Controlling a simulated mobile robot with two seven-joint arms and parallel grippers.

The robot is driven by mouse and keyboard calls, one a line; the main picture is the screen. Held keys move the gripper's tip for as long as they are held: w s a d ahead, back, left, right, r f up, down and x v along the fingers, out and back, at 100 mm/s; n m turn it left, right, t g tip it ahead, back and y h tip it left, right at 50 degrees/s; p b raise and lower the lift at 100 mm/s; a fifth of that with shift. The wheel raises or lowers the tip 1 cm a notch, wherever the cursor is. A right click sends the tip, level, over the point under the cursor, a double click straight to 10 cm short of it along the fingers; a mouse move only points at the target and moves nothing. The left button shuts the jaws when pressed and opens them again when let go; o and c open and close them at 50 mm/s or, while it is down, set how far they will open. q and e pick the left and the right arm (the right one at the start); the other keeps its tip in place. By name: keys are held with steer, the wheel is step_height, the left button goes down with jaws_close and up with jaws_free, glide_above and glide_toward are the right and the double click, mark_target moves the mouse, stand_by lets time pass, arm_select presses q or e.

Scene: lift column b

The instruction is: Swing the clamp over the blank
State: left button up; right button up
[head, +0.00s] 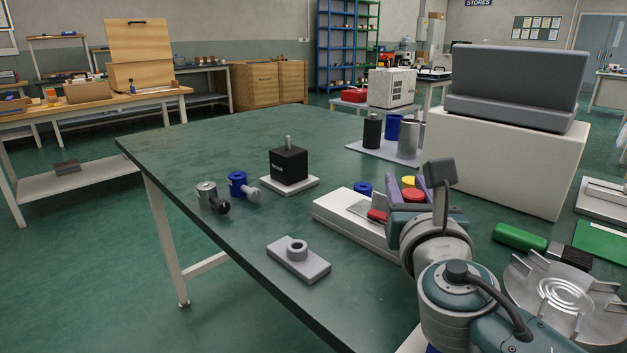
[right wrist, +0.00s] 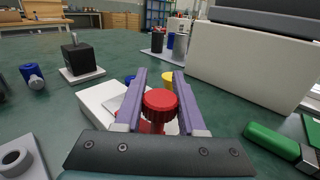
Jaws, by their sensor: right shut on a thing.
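My right gripper (head: 411,186) is shut on a red knob (head: 413,196), which shows between the purple fingers (right wrist: 160,76) in the right wrist view (right wrist: 160,103). A red part (head: 377,215) below the knob looks like the clamp's arm. It lies over or beside a grey plate (head: 364,208), perhaps the blank, on a long white base (head: 345,222). My gripper hides much of the clamp and the far end of the base, so I cannot tell how far the arm covers the plate. My left gripper is not in view.
A large pale box (head: 500,160) stands behind my right gripper. A grey block with a ring (head: 298,258) lies in front. A green-handled tool (head: 519,237) lies at the right.

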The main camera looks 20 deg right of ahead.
jaws_close()
steer(key=shift+m+g+h, duration=0.4)
steer(key=shift+m+h, duration=0.1)
steer(key=shift+h, duration=0.2)
steer(key=shift+s+d+m+h, duration=0.2)
steer(key=shift+m+h, duration=0.1)
steer(key=shift+h, duration=0.1)
steer(key=shift+w, duration=0.1)
steer(key=o, duration=0.8)
jaws_free()
steer(key=shift+o, duration=0.2)
